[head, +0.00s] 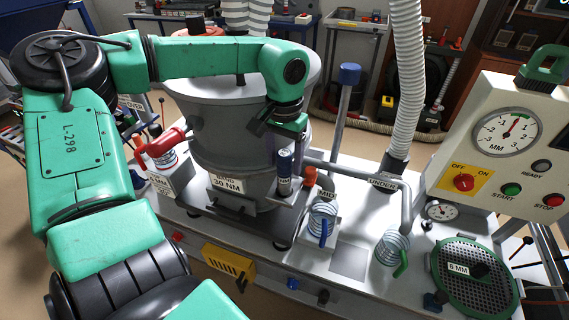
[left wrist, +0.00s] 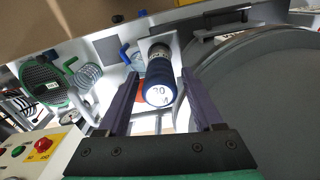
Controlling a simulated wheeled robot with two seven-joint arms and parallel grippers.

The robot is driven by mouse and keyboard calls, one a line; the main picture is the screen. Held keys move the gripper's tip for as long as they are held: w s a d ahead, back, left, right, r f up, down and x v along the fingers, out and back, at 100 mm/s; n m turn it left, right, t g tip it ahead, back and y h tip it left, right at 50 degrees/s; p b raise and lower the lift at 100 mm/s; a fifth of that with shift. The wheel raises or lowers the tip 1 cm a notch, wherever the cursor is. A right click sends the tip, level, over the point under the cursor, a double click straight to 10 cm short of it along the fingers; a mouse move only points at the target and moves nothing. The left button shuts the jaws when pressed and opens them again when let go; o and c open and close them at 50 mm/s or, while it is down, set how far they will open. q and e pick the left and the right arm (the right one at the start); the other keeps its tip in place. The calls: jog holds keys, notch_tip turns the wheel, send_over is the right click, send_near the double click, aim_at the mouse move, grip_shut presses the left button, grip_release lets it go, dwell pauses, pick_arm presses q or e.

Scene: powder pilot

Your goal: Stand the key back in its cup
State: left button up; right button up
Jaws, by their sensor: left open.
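The key, a dark blue grip with a pale end cap, stands about upright beside the grey hopper in the head view (head: 284,168). In the left wrist view the key (left wrist: 159,84) shows its lit end cap marked 30, with a ribbed metal collar beyond the grip. My left gripper (head: 281,128) is open just above the key. In the left wrist view its two fingers (left wrist: 160,76) lie either side of the grip, with visible gaps. I cannot make out the cup or the key's lower end clearly. My right gripper is not in view.
The grey hopper (head: 222,135) stands close left of the key, with a BAND 30 NM sign. An orange part (head: 309,176) is close right. A blue-topped post (head: 348,76), coiled jars (head: 322,218), a sieve (head: 475,285) and the control panel (head: 500,150) stand farther right.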

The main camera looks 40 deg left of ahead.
pick_arm(q)
jog(key=shift+s+r, duration=0.15)
jog(key=shift+c, duration=0.6)
grip_shut()
jog(key=shift+r+p, duration=1.95)
jog(key=shift+r, duration=0.55)
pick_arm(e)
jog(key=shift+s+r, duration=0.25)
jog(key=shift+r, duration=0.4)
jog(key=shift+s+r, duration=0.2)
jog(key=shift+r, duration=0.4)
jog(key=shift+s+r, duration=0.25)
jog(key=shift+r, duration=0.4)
